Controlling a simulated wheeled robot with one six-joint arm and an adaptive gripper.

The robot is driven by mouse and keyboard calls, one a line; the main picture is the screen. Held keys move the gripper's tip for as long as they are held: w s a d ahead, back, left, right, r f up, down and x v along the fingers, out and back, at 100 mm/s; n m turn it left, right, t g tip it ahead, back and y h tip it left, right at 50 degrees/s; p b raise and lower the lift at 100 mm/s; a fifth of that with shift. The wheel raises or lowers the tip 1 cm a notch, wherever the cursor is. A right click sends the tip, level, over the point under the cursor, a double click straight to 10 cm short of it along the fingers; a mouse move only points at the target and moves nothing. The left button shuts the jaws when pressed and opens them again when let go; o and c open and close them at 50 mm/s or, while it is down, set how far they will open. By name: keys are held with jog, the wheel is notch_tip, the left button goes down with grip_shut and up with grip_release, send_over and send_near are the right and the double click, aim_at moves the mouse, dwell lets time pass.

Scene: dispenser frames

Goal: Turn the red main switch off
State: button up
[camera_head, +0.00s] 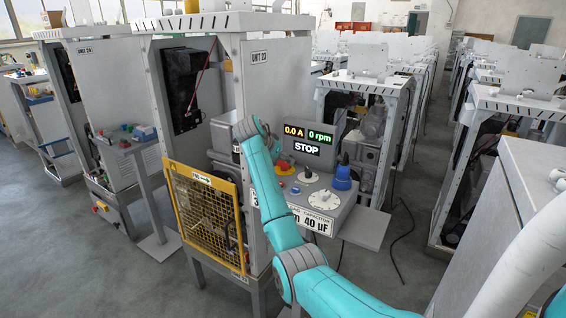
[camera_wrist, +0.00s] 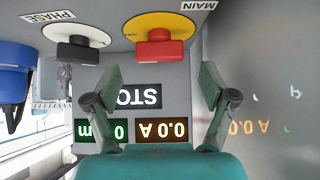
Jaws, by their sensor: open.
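The red main switch (camera_wrist: 159,46) sits on a yellow plate (camera_wrist: 185,22) beside a label reading MAIN in the wrist view, which shows the panel upside down. It also shows small in the head view, as red on yellow (camera_head: 285,167), on the console (camera_head: 335,209). My gripper (camera_wrist: 160,72) is open and empty. Its two fingers stand apart, short of the switch, with the switch roughly centred between them in the picture. I see no contact. In the head view my gripper is hard to make out near the console's left side.
A black PHASE knob (camera_wrist: 77,45) on a white plate and a blue part (camera_wrist: 12,72) are beside the switch. The display (camera_head: 307,140) reads 0.0 A, 0 rpm, STOP. A white dial (camera_head: 323,200) is lower on the console. A yellow mesh guard (camera_head: 205,213) stands left.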

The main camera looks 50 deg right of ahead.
aim_at(284, 162)
jog(key=shift+x, duration=1.6)
jog(key=c, duration=1.2)
jog(key=shift+o, duration=0.2)
